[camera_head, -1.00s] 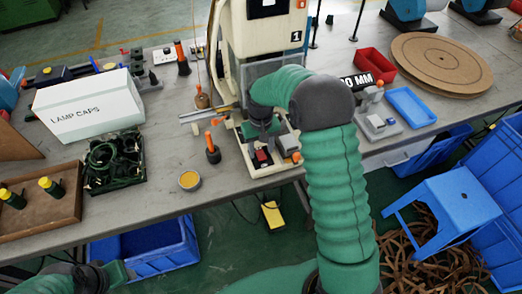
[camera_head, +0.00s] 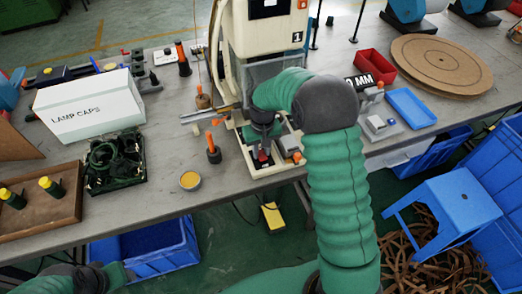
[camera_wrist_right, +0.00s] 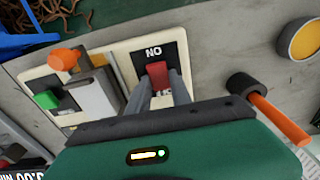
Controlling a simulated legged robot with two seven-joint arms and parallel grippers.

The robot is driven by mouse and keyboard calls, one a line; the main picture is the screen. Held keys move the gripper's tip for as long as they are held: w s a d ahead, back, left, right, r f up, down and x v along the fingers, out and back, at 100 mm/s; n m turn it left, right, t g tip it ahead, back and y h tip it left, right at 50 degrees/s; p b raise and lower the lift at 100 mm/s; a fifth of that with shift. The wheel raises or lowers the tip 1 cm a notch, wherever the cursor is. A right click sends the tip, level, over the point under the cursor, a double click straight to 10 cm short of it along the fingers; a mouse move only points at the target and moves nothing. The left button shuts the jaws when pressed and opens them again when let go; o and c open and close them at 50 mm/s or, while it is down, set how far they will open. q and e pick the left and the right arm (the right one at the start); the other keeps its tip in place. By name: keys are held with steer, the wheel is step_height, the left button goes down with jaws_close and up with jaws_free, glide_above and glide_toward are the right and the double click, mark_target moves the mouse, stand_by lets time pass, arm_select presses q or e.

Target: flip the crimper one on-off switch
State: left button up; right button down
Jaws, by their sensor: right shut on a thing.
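The crimper (camera_head: 265,35), a cream machine marked 1, stands at the back of the table. Its red on-off switch (camera_wrist_right: 157,74) sits on a black plate with lettering that reads NO in the right wrist view. My right gripper (camera_wrist_right: 160,88) is down at the switch, its two grey fingers shut on the sides of the red rocker. In the head view my right gripper (camera_head: 263,151) and arm partly hide the switch and the crimper's base. My left gripper (camera_head: 122,272) is low at the left, away from the table top; its fingers are unclear.
An orange-handled tool (camera_head: 213,150) stands just left of the crimper base, with a round yellow tin (camera_head: 190,180) nearby. A grey block with orange and green buttons (camera_wrist_right: 85,95) is beside the switch. A LAMP CAPS box (camera_head: 88,105) is farther left.

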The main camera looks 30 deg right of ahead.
steer(key=t+b, duration=0.2)
steer(key=b, duration=0.1)
steer(key=shift+s+f+t+h, duration=0.25)
steer(key=shift+s+t+h, duration=0.05)
steer(key=shift+s+t, duration=0.1)
steer(key=shift+s+a+r+t+b, duration=0.1)
steer(key=shift+r+t+b, duration=0.05)
steer(key=shift+t+b, duration=0.4)
steer(key=shift+r, duration=0.15)
steer(key=c, duration=1.2)
jaws_free()
steer(key=shift+o, duration=0.2)
steer(key=p+v, duration=0.3)
steer(key=v, duration=1.3)
steer(key=shift+s+a+r+p, duration=0.2)
steer(key=shift+s+a+p, duration=0.05)
steer(key=shift+s+p, duration=0.1)
